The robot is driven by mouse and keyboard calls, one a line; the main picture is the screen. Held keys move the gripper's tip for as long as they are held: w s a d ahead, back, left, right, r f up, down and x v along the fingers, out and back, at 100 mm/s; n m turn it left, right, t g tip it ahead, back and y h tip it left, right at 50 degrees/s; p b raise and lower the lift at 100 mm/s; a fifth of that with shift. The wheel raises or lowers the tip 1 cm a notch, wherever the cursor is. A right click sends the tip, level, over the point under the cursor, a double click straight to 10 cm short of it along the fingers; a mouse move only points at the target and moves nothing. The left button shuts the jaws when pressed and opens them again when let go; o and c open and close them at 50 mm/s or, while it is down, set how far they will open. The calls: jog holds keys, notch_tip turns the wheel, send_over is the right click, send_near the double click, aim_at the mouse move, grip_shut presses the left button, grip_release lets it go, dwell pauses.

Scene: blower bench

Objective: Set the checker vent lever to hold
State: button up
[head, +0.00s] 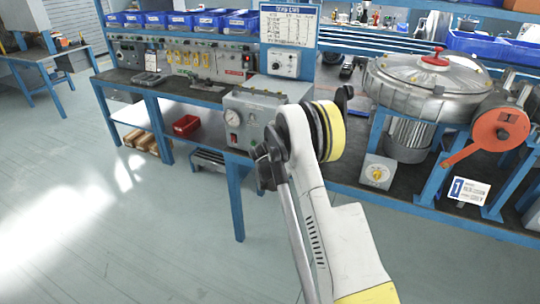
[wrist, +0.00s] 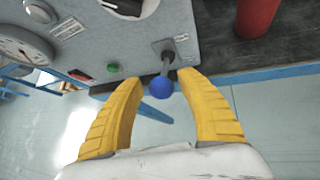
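The checker (head: 262,112) is a grey box with a round gauge, at the front edge of the bench in the head view. In the wrist view its grey panel (wrist: 85,42) fills the upper left. The vent lever (wrist: 164,65) is a short metal stem on a slotted plate, ending in a blue ball knob (wrist: 162,87). My gripper (wrist: 160,82) is open, with one yellow finger on each side of the knob. Gaps show between both fingers and the knob. In the head view my arm hides the lever and the fingers.
The panel also carries a gauge (wrist: 22,46), a green button (wrist: 112,68) and a black knob (wrist: 125,5). A red cylinder (wrist: 257,16) stands right of the checker. A large metal blower (head: 428,85) is on the right bench. The floor (head: 110,225) at left is clear.

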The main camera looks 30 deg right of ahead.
jog(key=shift+s, duration=0.1)
jog(key=v, duration=1.1)
jog(key=shift+s+a+r, duration=0.2)
jog(key=shift+s+a, duration=0.05)
jog(key=shift+a, duration=0.05)
